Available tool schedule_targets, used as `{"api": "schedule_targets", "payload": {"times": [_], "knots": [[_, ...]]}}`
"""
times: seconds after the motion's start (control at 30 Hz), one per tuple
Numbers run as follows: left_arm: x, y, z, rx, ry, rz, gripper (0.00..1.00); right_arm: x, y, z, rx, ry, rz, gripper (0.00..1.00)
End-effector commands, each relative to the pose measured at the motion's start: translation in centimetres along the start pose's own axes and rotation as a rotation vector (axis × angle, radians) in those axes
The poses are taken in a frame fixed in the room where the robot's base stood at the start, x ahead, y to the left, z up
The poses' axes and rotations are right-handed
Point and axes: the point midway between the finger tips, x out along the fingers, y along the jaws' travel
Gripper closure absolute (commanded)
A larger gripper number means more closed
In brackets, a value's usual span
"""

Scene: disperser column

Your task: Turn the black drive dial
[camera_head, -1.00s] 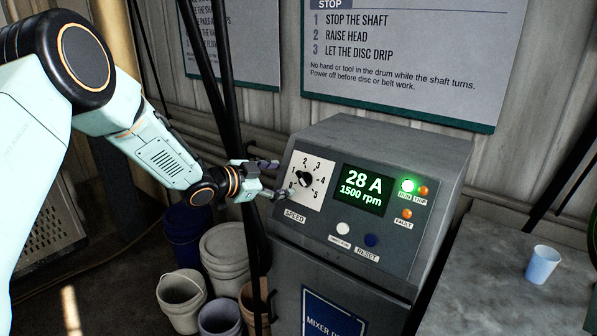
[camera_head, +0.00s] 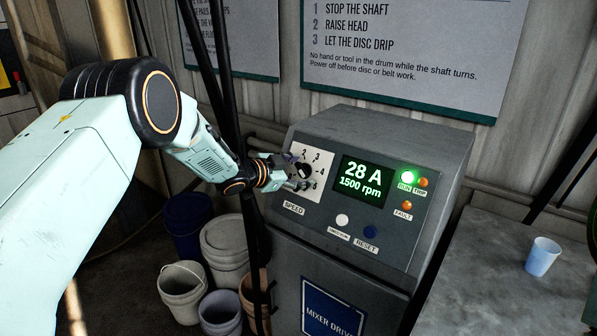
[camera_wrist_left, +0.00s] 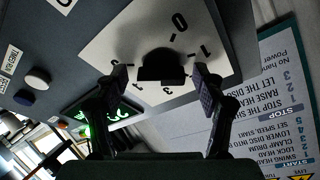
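The black drive dial (camera_head: 305,171) sits on a white numbered plate (camera_head: 317,162) marked SPEED, on the sloped face of the grey mixer drive box (camera_head: 400,150). In the left wrist view the dial (camera_wrist_left: 161,66) lies between the two fingers of my left gripper (camera_wrist_left: 163,82), with a gap on each side. My left gripper (camera_head: 298,180) is open at the plate's left side in the head view and partly covers the dial and plate. The display (camera_head: 361,181) reads 28 A and 1500 rpm. My right gripper is not in view.
A green RUN lamp (camera_head: 407,177) glows beside two orange lamps. A white button (camera_head: 342,220) and a blue RESET button (camera_head: 370,232) sit below the display. Several buckets (camera_head: 182,288) stand at left. A cup (camera_head: 542,257) stands on the grey table (camera_head: 490,290).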

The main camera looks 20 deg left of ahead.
Motion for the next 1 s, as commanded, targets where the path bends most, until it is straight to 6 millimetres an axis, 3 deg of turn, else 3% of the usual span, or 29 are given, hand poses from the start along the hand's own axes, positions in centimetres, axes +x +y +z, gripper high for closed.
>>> {"api": "schedule_targets", "payload": {"times": [0.6,1.0], "knots": [[-0.04,-0.05,0.01,0.0,-0.001,-0.001,0.84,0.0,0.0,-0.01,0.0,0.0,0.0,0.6],[-0.02,0.04,-0.07,-0.089,0.001,-0.02,0.85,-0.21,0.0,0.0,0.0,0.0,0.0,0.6]]}}
